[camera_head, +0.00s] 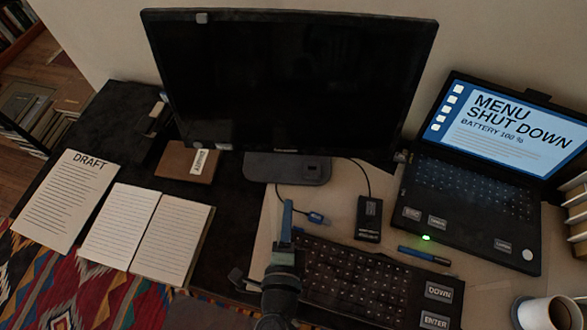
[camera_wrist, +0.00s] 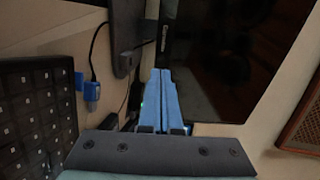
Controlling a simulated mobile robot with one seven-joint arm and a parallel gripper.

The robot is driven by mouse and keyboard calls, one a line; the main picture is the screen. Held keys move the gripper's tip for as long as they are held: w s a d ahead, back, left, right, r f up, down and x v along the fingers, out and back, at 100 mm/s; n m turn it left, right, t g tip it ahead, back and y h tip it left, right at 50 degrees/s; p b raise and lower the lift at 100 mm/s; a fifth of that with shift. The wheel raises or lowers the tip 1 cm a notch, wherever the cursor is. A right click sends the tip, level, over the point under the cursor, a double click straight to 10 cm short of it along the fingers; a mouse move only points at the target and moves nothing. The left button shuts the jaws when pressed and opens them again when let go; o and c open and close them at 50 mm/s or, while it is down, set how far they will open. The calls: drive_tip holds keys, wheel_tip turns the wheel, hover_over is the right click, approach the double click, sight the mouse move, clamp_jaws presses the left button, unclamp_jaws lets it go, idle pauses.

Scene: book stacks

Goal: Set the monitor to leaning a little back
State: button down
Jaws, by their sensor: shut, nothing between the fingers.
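The monitor (camera_head: 290,80) stands at the back of the desk, its dark screen facing me. Its grey foot (camera_head: 287,168) rests on the desk below it. In the wrist view the screen (camera_wrist: 235,60) fills the upper right, with its lower edge and the foot (camera_wrist: 124,40) to its left. How far the screen tilts is hard to tell. My gripper (camera_head: 287,205) has blue fingers and stands in front of the foot, below the screen. In the wrist view the fingers (camera_wrist: 161,74) are together and empty, overlapping the screen's edge; I cannot tell whether they touch.
A keyboard (camera_head: 360,280) lies just right of my gripper. A cable with a blue plug (camera_head: 316,217) and a small black box (camera_head: 368,218) lie near it. A laptop (camera_head: 480,180) and a mug (camera_head: 545,314) are at right. Papers (camera_head: 65,200) and an open notebook (camera_head: 120,225) lie left.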

sight(294, 154)
drive_tip(key=b+x, duration=0.1)
drive_tip(key=x, duration=1.3)
drive_tip(key=shift+f, duration=0.1)
drive_tip(key=shift+w+f+b, duration=0.25)
drive_tip(key=shift+w+b, duration=0.05)
drive_tip(key=shift+b, duration=0.65)
drive_tip(key=shift+w+d+b, duration=0.1)
drive_tip(key=shift+w+b, duration=0.2)
drive_tip(key=shift+b, duration=0.05)
drive_tip(key=shift+r, duration=0.1)
drive_tip(key=shift+s, duration=0.1)
